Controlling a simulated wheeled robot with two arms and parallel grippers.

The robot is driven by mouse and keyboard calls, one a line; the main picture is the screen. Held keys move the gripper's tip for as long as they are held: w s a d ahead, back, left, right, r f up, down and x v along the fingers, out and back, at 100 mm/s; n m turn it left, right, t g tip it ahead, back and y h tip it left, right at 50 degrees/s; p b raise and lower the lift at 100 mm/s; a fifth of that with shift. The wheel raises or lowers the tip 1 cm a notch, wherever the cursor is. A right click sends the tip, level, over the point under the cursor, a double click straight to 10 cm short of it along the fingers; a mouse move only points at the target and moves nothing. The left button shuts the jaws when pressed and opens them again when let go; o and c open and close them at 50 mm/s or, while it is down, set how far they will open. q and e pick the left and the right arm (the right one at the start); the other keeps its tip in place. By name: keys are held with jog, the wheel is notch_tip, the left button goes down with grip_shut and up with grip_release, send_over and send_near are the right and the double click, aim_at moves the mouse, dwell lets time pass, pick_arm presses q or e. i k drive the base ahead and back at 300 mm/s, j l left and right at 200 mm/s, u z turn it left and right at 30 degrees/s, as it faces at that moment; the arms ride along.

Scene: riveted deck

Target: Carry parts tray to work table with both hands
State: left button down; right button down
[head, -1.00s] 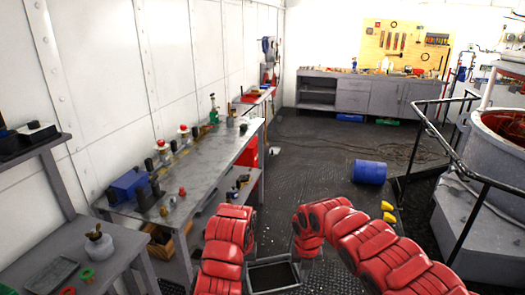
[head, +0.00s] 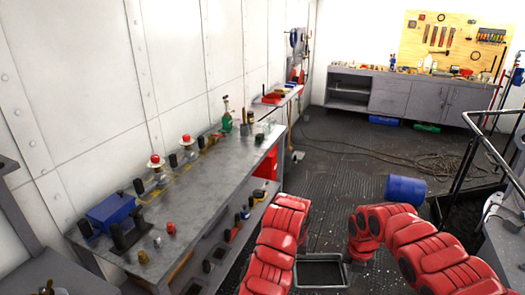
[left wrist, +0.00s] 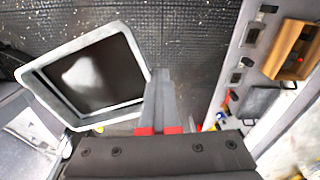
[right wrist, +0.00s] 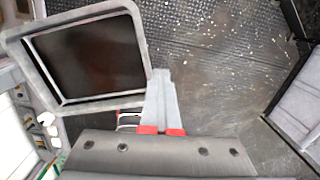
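The parts tray (head: 321,257) is a grey-rimmed, dark, shallow tray held between my two red arms, low in the middle of the head view. No parts show inside it. In the left wrist view its rim (left wrist: 70,47) meets my left gripper (left wrist: 160,72), whose fingers are together at the edge. In the right wrist view the rim (right wrist: 70,19) meets my right gripper (right wrist: 160,75), also closed at the edge. The left gripper is hidden by its arm in the head view. A long grey table (head: 205,190) stands left of the tray, with several items on top.
The table holds a blue box (head: 110,213), red-capped items (head: 156,168) and a green bottle (head: 227,120). A blue barrel (head: 405,190) lies on the floor beyond my right arm. A railing (head: 475,150) is at the right. A cabinet bench (head: 400,95) stands at the back.

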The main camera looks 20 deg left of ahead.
aim_at(206, 165)
jog(key=i+z, duration=0.1)
jog(key=i, duration=1.1)
jog(key=i+u, duration=0.3)
jog(key=i+l+u, duration=0.3)
jog(key=i+u, duration=0.25)
jog(key=u, duration=0.15)
jog(key=i+l+u, duration=0.1)
jog(key=u, duration=0.25)
jog(key=i+l+u, duration=0.2)
jog(key=u, duration=0.2)
jog(key=i+l+u, duration=0.45)
jog(key=i+l, duration=0.1)
